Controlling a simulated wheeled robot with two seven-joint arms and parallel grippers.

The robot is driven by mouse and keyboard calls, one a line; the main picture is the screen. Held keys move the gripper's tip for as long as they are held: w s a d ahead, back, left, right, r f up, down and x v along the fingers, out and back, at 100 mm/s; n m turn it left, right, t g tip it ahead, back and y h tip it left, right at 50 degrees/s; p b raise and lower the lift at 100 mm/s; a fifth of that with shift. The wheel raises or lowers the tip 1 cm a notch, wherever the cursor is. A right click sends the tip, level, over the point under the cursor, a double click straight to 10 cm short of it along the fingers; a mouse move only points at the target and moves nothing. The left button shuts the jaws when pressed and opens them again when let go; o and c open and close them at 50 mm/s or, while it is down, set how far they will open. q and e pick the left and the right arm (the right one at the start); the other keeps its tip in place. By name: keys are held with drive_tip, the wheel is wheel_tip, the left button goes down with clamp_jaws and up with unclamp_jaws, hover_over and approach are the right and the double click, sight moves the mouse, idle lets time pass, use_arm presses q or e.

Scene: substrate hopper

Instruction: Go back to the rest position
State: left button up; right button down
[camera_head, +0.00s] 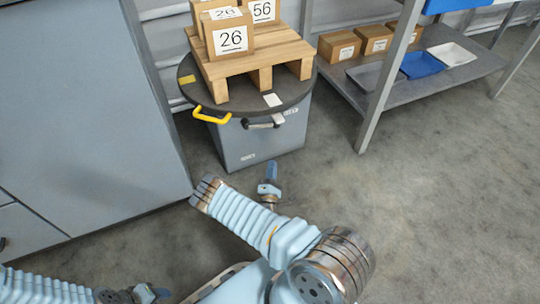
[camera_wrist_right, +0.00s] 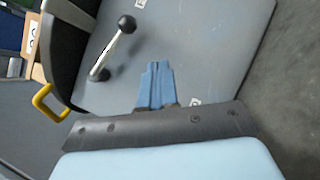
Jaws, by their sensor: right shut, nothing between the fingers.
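My right gripper (camera_head: 270,170) is just in front of the grey hopper body (camera_head: 262,140), low over the floor in the head view. In the right wrist view its blue fingers (camera_wrist_right: 156,70) are together with nothing between them, and they point at the grey front panel. A lever handle (camera_wrist_right: 112,48) with a dark knob lies beyond the fingertips and apart from them; it also shows under the lid in the head view (camera_head: 262,124). My left gripper (camera_head: 150,294) is at the bottom left of the head view, small and partly cut off, so its jaws are unclear.
The round dark lid (camera_head: 187,79) has a yellow handle (camera_head: 212,117) and carries a wooden pallet (camera_head: 250,63) with numbered boxes (camera_head: 230,38). A large grey cabinet (camera_head: 90,100) stands left. A metal shelf (camera_head: 420,93) with boxes and trays stands right. The floor (camera_head: 440,200) at right is clear.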

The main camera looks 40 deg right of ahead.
drive_tip(key=shift+s+a+f, duration=0.2)
drive_tip(key=shift+s+f, duration=0.1)
drive_tip(key=shift+s, duration=0.15)
drive_tip(key=shift+d, duration=0.1)
